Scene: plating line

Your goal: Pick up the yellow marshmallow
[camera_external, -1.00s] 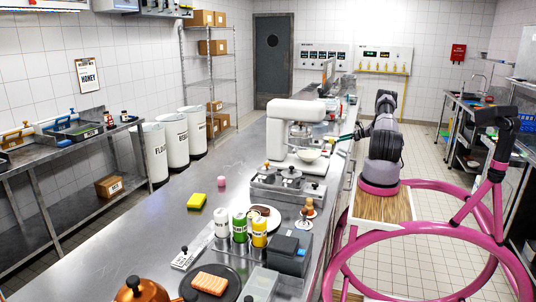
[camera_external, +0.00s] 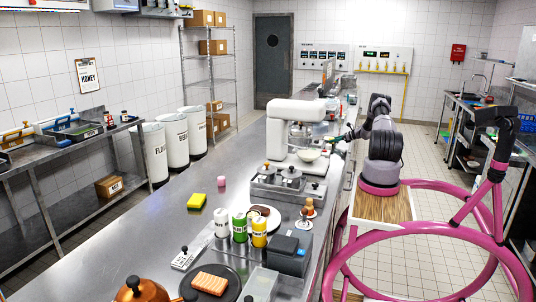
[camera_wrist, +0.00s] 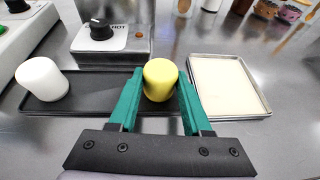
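The yellow marshmallow (camera_wrist: 160,80) stands upright between the two green fingers of my gripper (camera_wrist: 160,88) in the wrist view. A finger lies close along each side of it; whether both press on it is not clear. It is at the right end of a black tray (camera_wrist: 92,108). A white marshmallow (camera_wrist: 42,79) stands on the tray's left end, apart from my gripper. In the external view my gripper (camera_external: 335,142) is over the counter's right edge, beside the white mixer; I cannot make out the yellow marshmallow there.
A pale, shallow tray (camera_wrist: 228,88) lies just right of my fingers. A box with a black knob (camera_wrist: 101,30) stands behind the black tray. The white mixer (camera_external: 292,112) stands close to my gripper.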

